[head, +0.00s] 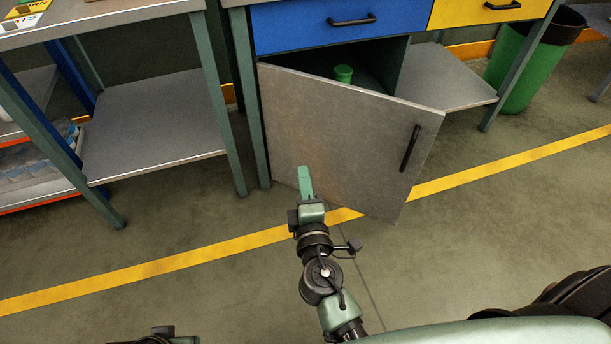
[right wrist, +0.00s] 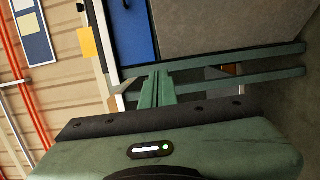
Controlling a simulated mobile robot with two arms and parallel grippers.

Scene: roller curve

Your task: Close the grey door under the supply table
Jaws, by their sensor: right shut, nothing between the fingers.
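The grey door (head: 340,130) under the supply table (head: 236,3) stands ajar, hinged at its left and swung out toward me. Its black handle (head: 409,148) is near the free right edge. Dark cabinet space shows above the door. My right gripper (head: 304,170) is shut and empty, in front of the door's lower left part in the head view. I cannot tell whether it touches the door. In the right wrist view the shut fingers (right wrist: 156,88) point toward the table, with a grey panel (right wrist: 225,25) beyond. My left gripper's fingers are not in view.
A blue drawer (head: 335,22) and a yellow drawer (head: 480,10) sit above. A green cup (head: 343,74) stands inside the cabinet. A green bin (head: 525,70) is at right, another table with a lower shelf (head: 150,125) at left. Floor right of the door is clear.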

